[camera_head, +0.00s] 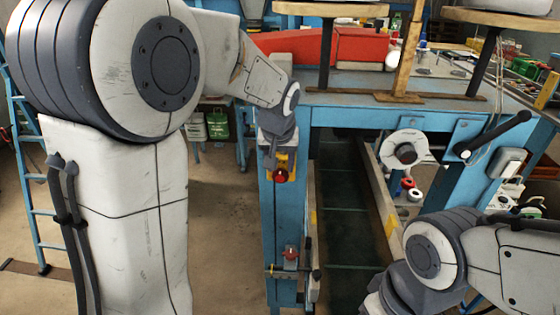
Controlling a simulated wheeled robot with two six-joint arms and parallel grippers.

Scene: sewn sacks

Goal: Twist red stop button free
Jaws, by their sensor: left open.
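A red stop button (281,175) sits on a yellow plate (292,163) on the blue front post of the machine, near the middle of the view. My left arm reaches in from the left, and my left gripper (270,158) hangs pointing down, just above and slightly left of the button. The left gripper is open, with nothing seen in it. It covers part of the yellow plate, and I cannot tell whether a finger touches the button. My right arm is at the lower right; its wrist is cut off by the bottom edge and its gripper is out of view.
Lower on the same post is a small grey box with a red part (291,252) and a rod beside it. The blue machine frame (340,116) carries a red cover (310,45) and a black-handled crank (495,135). Open floor (225,200) lies left of the post.

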